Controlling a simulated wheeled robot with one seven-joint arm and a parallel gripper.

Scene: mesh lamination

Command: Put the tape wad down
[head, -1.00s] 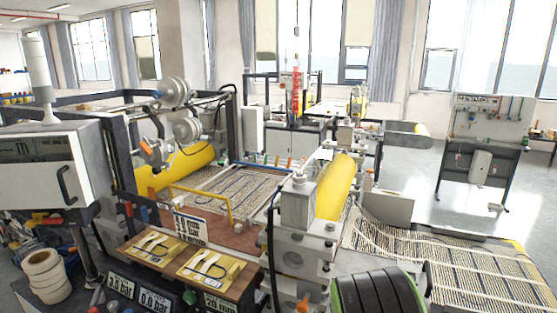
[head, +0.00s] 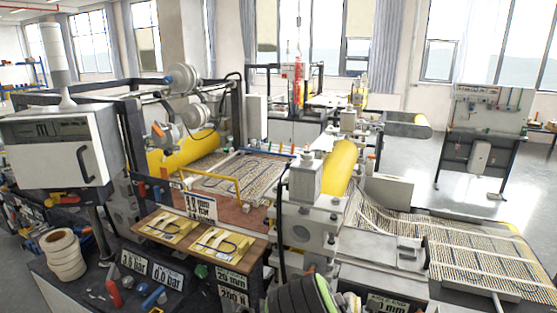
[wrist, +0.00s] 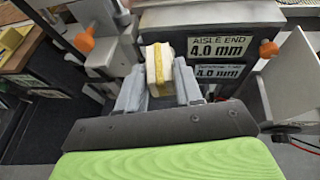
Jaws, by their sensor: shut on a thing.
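The tape wad (wrist: 153,66) is a small cream-white block with a yellow band, seen in the wrist view. My gripper (wrist: 160,84) is shut on it, with a grey finger on each side. The wad is held up in front of the machine's dark front panel. In the head view, my dark and green arm end (head: 300,296) shows at the bottom edge; the wad is not clear there.
The "AISLE END 4.0 mm" panel (wrist: 222,46) and orange knobs (wrist: 84,42) are close to the gripper. A wooden shelf with yellow sample cards (head: 168,228) is left of the arm. White tape rolls (head: 62,254) stand on a dark bench. Mesh (head: 470,262) lies at right.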

